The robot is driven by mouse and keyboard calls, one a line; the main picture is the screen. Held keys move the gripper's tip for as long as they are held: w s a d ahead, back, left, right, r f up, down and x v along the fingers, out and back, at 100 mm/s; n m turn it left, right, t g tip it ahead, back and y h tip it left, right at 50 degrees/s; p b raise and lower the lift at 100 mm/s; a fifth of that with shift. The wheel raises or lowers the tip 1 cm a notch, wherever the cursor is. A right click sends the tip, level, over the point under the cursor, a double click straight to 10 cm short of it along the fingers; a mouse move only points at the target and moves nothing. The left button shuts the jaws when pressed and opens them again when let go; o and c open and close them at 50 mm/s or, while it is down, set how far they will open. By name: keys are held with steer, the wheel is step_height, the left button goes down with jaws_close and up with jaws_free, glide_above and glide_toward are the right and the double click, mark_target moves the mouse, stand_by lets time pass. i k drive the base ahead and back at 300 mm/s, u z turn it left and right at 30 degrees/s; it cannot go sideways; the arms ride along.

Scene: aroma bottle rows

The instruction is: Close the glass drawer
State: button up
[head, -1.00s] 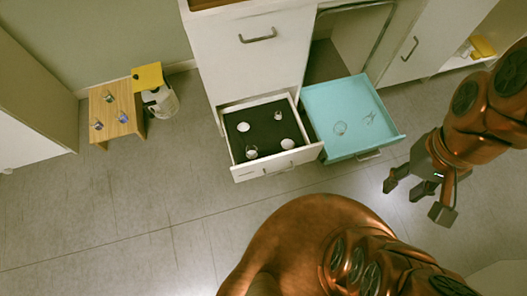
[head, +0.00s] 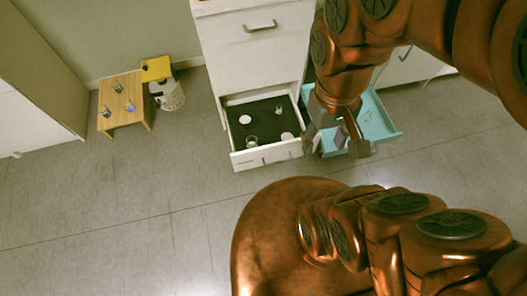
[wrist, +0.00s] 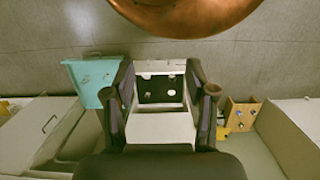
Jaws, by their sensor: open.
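Two low drawers stand pulled out side by side. The white drawer (head: 250,161) has a black lining with several small round and glass-like items on it. The turquoise drawer (head: 385,137) to its right holds clear items that look like glass; which drawer is meant is not labelled legibly. My gripper (head: 338,146) is open and empty, and in the head view covers the left part of the turquoise drawer, near the white drawer's right front corner. In the wrist view the white drawer (wrist: 159,67) shows between my fingers (wrist: 160,85), and the turquoise drawer (wrist: 84,66) lies left of them.
The white cabinet (head: 250,55) rises behind the drawers. The floor (head: 130,190) before the drawers is clear on the left.

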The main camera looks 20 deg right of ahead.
mark_target(279, 141)
steer(key=z, duration=2)
steer(key=k, duration=1.1)
steer(key=u, duration=1.6)
steer(key=i, duration=0.5)
steer(key=z, duration=0.05)
